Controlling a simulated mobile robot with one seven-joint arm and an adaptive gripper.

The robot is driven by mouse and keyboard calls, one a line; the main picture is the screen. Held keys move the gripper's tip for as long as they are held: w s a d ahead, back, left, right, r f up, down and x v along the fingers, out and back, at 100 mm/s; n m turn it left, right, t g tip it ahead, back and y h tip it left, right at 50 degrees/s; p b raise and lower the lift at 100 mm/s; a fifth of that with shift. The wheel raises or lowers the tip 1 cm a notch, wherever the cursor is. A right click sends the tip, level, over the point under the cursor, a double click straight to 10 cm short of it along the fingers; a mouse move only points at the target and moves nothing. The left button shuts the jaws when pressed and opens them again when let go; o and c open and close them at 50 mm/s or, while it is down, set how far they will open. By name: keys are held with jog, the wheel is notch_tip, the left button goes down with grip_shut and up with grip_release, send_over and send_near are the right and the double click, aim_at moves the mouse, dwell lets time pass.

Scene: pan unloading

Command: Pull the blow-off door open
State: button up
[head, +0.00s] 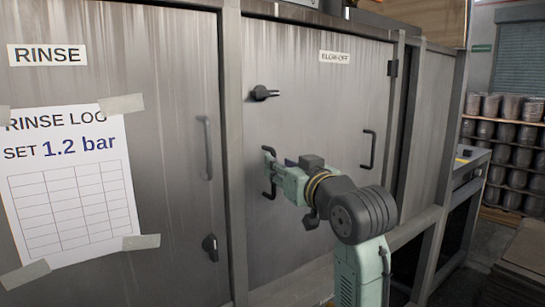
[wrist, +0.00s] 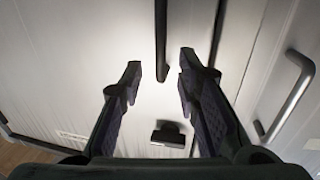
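The blow-off door (head: 310,105) is a shut grey metal panel with a "BLOW-OFF" label. Its left-hand black bar handle (head: 268,192) is partly hidden behind my gripper (head: 270,165). In the wrist view, which looks upside down, my gripper (wrist: 160,70) is open. The dark handle (wrist: 161,40) shows between and beyond its two fingertips, with a visible gap on either side. I cannot tell how deep the bar sits between the fingers. A black turn latch (head: 262,93) sits above the handle, its lever pointing right; it also shows in the wrist view (wrist: 168,135).
A second black handle (head: 369,150) is on the door's right side, below a hinge (head: 393,68). The rinse door (head: 170,80) at left has its own handle (head: 205,147) and latch (head: 210,247). A shelf of jars (head: 505,140) stands far right.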

jog(key=shift+p+x, duration=0.4)
jog(key=shift+x, duration=1.7)
jog(key=shift+c, duration=0.2)
grip_shut()
